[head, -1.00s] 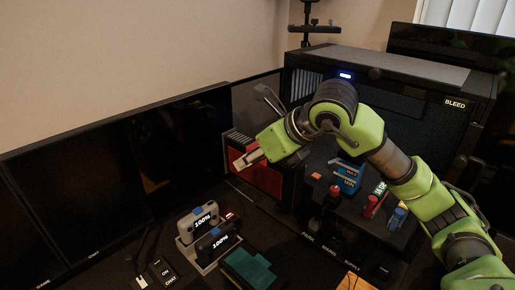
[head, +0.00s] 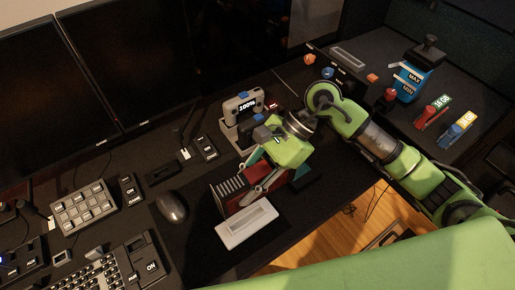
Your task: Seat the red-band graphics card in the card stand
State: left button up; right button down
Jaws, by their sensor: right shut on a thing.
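The red-band graphics card (head: 228,189), dark red with pale grey slats along its top, is in my right gripper (head: 262,184). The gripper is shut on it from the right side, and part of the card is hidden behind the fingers. The pale grey block with a long slot, which looks like the card stand (head: 247,231), lies on the desk just in front of the card. The card appears behind the stand, outside its slot. I cannot tell whether the card touches the desk. My left gripper is not in view.
A battery dock (head: 233,133) stands behind my right gripper. A mouse (head: 172,206), keypad (head: 83,207) and keyboard (head: 104,273) are to the left. The desk's front edge is close to the stand, with wooden floor below. Another slotted grey piece (head: 347,57) is at the back.

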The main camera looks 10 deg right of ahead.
jog(key=shift+s+a+f+n, duration=0.2)
jog(key=shift+s+a+n, duration=0.2)
jog(key=shift+s, duration=0.25)
jog(key=shift+f+b, duration=0.25)
jog(key=shift+b, duration=0.55)
notch_tip(320, 180, down, 5)
jog(key=b, duration=0.5)
jog(key=shift+f+b, duration=0.15)
jog(key=shift+b, duration=0.2)
jog(key=shift+d+b, duration=0.1)
jog(key=shift+b, duration=0.35)
